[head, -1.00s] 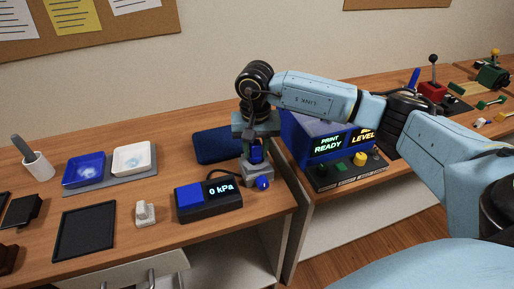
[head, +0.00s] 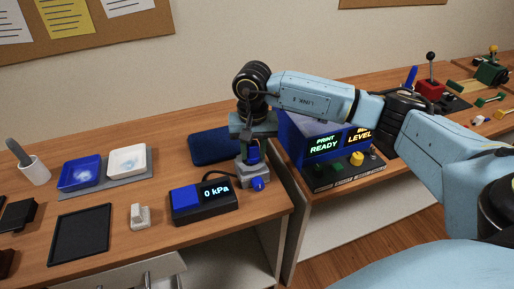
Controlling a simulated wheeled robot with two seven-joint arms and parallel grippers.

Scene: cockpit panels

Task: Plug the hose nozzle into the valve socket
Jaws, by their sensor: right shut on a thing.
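My right gripper (head: 252,142) points down over the grey valve block (head: 252,174) near the front right of the left bench. It is shut on a blue nozzle (head: 253,155), which is upright directly above the block. The nozzle's lower end meets the block's top in this view; I cannot tell how deep it sits. A blue knob (head: 258,184) is on the block's front. A gauge box (head: 204,200) beside it reads 0 kPa, and a dark cable runs between them. My left gripper is not in view.
A dark blue pad (head: 211,146) lies behind the gauge. Blue (head: 78,173) and white (head: 128,160) dishes, a black tray (head: 80,234) and a white piece (head: 139,216) are on the left.

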